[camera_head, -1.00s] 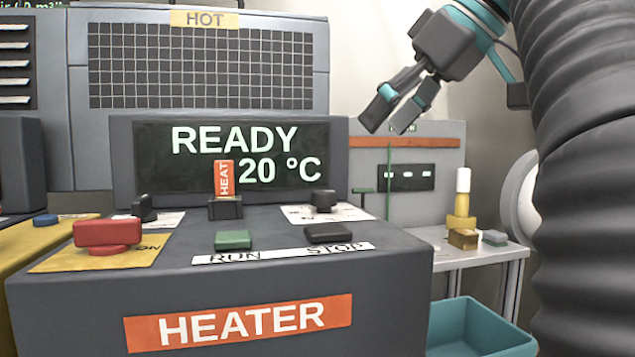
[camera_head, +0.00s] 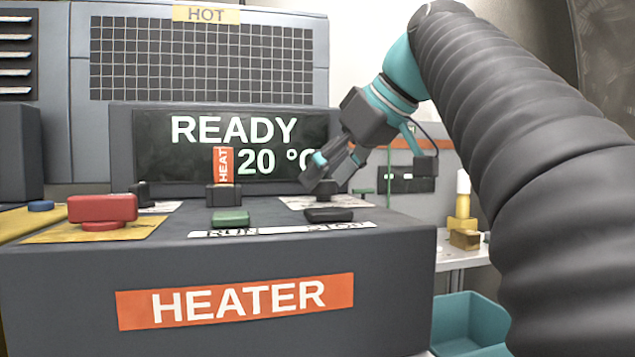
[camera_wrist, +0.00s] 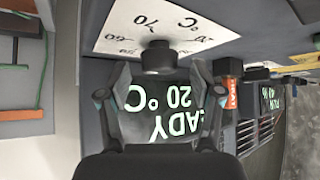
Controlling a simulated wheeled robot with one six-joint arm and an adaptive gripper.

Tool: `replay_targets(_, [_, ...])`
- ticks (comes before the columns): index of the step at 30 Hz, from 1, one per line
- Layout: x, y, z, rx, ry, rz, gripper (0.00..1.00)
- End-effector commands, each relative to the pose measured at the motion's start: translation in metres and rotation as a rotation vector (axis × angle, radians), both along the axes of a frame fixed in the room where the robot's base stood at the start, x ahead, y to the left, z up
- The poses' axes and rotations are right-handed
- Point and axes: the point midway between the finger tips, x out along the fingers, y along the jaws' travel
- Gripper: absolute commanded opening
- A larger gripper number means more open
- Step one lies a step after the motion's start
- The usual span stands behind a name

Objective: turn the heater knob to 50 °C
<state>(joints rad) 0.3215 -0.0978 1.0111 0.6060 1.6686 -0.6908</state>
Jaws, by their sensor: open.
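The heater knob (camera_head: 326,188) is a small dark knob on a white scale plate (camera_head: 292,202), at the right of the heater's top. In the wrist view the knob (camera_wrist: 158,57) stands upright from the plate (camera_wrist: 110,35), whose upside-down marks include 70 and °C. My gripper (camera_head: 323,174) is open just above the knob and partly covers it. In the wrist view my gripper (camera_wrist: 158,78) has one finger on either side of the knob's line, with gaps visible; I cannot tell any contact. The display (camera_head: 200,135) reads READY 20 °C, its end hidden by my gripper.
A red button (camera_head: 102,208), a green RUN button (camera_head: 230,218) and a dark STOP button (camera_head: 328,215) stand on the heater top. An upright orange HEAT lever (camera_head: 223,165) stands left of the knob. A teal bin (camera_head: 468,320) is at lower right.

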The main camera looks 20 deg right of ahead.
Motion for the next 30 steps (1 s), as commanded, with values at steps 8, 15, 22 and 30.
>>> replay_targets(8, [0.003, 0.0021, -0.0035, -0.001, 0.0, -0.001, 0.65])
replay_targets(15, [0.0028, 0.002, -0.0033, -0.001, 0.0, -0.001, 0.3])
replay_targets(22, [0.0027, 0.002, -0.0034, 0.0, 0.0, -0.001, 0.05])
replay_targets(30, [0.0016, 0.0033, -0.0028, -0.001, -0.001, -0.057, 0.05])
